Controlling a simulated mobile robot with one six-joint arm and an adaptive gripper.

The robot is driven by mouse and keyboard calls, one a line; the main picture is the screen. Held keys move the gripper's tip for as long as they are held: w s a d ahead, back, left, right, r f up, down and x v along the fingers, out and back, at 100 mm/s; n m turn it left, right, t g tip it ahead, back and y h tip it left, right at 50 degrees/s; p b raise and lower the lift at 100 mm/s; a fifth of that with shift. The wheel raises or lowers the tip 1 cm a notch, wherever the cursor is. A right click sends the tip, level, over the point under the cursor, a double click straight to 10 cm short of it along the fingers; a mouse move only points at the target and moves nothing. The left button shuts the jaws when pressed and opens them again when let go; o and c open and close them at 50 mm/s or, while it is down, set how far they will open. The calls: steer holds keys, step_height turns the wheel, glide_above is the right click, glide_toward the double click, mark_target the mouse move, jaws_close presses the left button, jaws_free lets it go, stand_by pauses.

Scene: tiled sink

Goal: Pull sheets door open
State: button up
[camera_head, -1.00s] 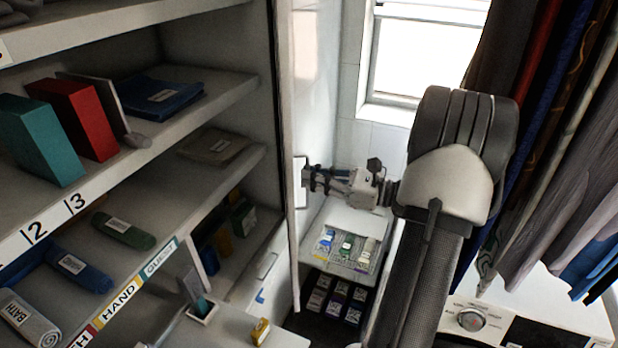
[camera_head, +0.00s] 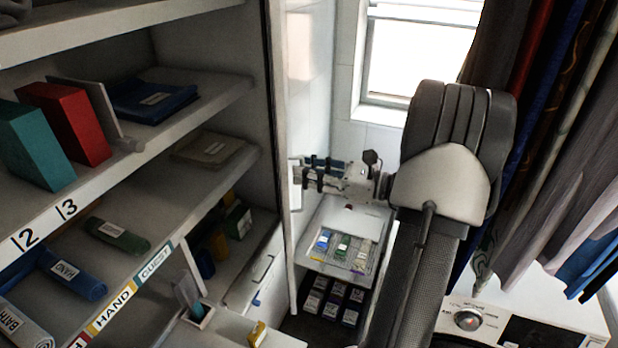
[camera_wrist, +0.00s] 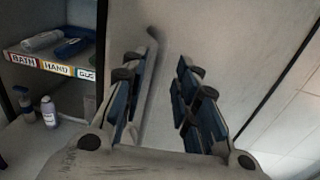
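A pale door panel (camera_wrist: 235,50) fills the middle of the wrist view. It carries a long grey vertical bar handle (camera_wrist: 151,75). In the head view the door (camera_head: 289,255) shows nearly edge-on at the right side of the shelf cabinet. My gripper (camera_wrist: 166,92) faces the panel with its two dark, blue-padded fingers apart. The handle shows between them, closer to the left finger; I cannot tell whether it touches. In the head view my gripper (camera_head: 308,176) is right beside the door edge. No "sheets" label is readable.
Open shelves (camera_head: 190,105) with books and towels stand left. A rack (camera_head: 341,247) with small packs is below my gripper. A washing machine (camera_head: 525,320) and hanging clothes (camera_head: 570,130) are at the right. Bottles (camera_wrist: 48,111) stand left in the wrist view.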

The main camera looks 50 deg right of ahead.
step_height(320, 180, up, 8)
steer(key=shift+c, duration=0.5)
